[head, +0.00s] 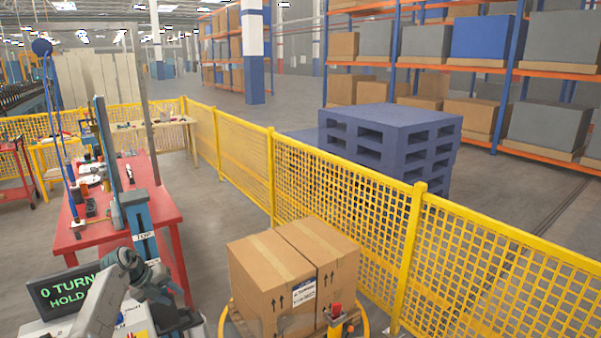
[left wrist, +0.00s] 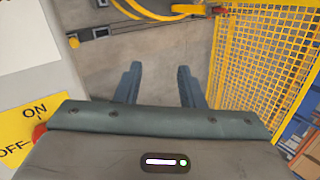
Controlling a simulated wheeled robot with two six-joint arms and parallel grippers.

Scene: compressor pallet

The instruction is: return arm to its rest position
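My left arm comes in at the bottom left of the head view, bent, with its wrist and left gripper (head: 158,288) beside the dark display. In the left wrist view the left gripper (left wrist: 157,82) has its two dark fingers apart, with only grey floor between them. It holds nothing. My right arm and right gripper are in neither view.
A display (head: 68,290) reading "0 TURN HOLD" stands close by the left arm. A yellow ON/OFF label (left wrist: 38,125) lies close to the gripper. Boxes (head: 290,275), a yellow fence (head: 345,195) and a red workbench (head: 160,205) stand around.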

